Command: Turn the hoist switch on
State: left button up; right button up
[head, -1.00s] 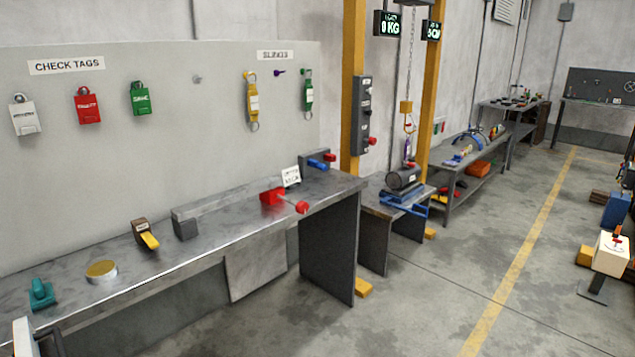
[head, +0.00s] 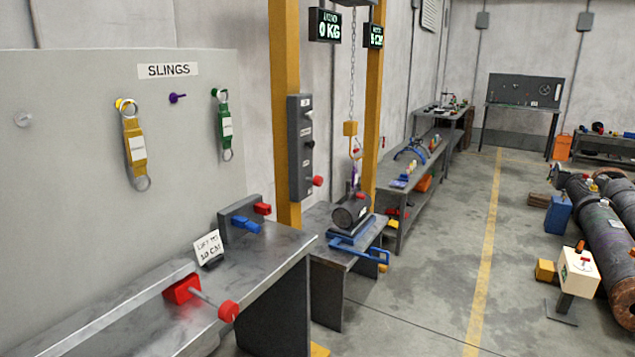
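A tall dark grey control box (head: 294,165) is mounted on the left yellow post in the head view. It carries small labels, dark controls on its front and a red knob (head: 318,181) low on its right side. Which control is the hoist switch, and its position, are too small to tell. The hoist chain (head: 351,85) hangs right of the box, with a yellow block (head: 350,128) and a hook below. A dark cylinder (head: 351,210) sits under the hook on a blue stand. Neither of my grippers is in view.
A metal bench (head: 250,265) with a red clamp (head: 183,289) and a blue-handled device (head: 245,224) stands in front of and left of the box. A smaller table (head: 328,270) stands below the hoist. Open floor (head: 430,270) lies to the right.

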aim_at(318, 181)
jog(key=i+l+u, duration=0.1)
jog(key=i+l, duration=0.2)
jog(key=i+l+u, duration=0.1)
jog(key=i+l, duration=0.15)
jog(key=l, duration=0.2)
jog(key=i+l+u, duration=0.1)
jog(key=i+l, duration=0.15)
jog(key=l, duration=0.2)
jog(key=i+l+u, duration=0.1)
jog(key=i+l, duration=0.15)
jog(key=l, duration=0.15)
